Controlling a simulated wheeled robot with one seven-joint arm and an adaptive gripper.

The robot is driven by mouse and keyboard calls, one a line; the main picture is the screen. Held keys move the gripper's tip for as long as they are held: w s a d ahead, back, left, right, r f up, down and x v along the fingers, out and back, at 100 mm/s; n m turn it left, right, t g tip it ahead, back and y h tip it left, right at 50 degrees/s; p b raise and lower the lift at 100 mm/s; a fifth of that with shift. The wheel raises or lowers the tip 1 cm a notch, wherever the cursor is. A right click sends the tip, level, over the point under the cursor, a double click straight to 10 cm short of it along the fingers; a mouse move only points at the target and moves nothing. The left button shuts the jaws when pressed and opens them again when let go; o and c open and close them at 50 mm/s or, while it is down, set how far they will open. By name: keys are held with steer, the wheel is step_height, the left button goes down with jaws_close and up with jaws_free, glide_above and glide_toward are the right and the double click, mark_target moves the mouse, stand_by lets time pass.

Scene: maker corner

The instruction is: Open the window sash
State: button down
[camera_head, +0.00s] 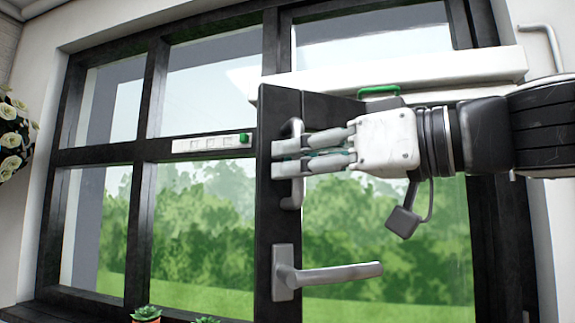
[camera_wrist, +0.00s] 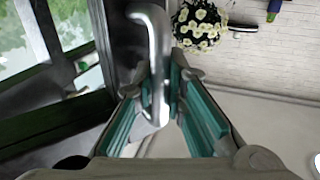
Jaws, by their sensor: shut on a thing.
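The window sash (camera_head: 266,215) has a black frame and is swung partly out from the dark window frame (camera_head: 145,130), its near edge standing toward me. A grey vertical pull handle (camera_head: 292,201) is on its edge stile. A grey lever handle (camera_head: 330,273) sits lower on the same stile and points right. My gripper (camera_head: 288,160) comes in from the right and is shut around the pull handle. In the wrist view the pull handle (camera_wrist: 157,50) stands between the teal finger pads. Part of the sash behind my arm is hidden.
A white strip with a green end (camera_head: 215,143) is on the middle crossbar. Small potted plants (camera_head: 146,314) stand below the window. White flowers (camera_head: 14,140) hang at the left and show in the wrist view (camera_wrist: 198,25). A pale bar (camera_head: 450,72) lies above my arm.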

steer(key=c, duration=1.9)
jaws_free()
steer(key=v, duration=1.2)
step_height(320, 180, down, 20)
steer(key=s+a+m+g+h+p, duration=0.1)
steer(key=s+m+g+h+p, duration=0.1)
steer(key=m+g+h, duration=0.35)
steer(key=s+d+f+m+h+p, duration=0.1)
steer(key=s+d+f+m+h, duration=0.1)
steer(key=f, duration=0.5)
steer(key=s+d+f+m+g+h+p, duration=0.1)
steer(key=s+d+f+m+h, duration=0.2)
steer(key=s+d+f+h, duration=0.1)
step_height(320, 180, down, 4)
steer(key=d+h, duration=0.1)
steer(key=h, duration=0.1)
steer(key=shift+d+r+h, duration=0.2)
steer(key=shift+d+h, duration=0.1)
steer(key=shift+h, duration=0.05)
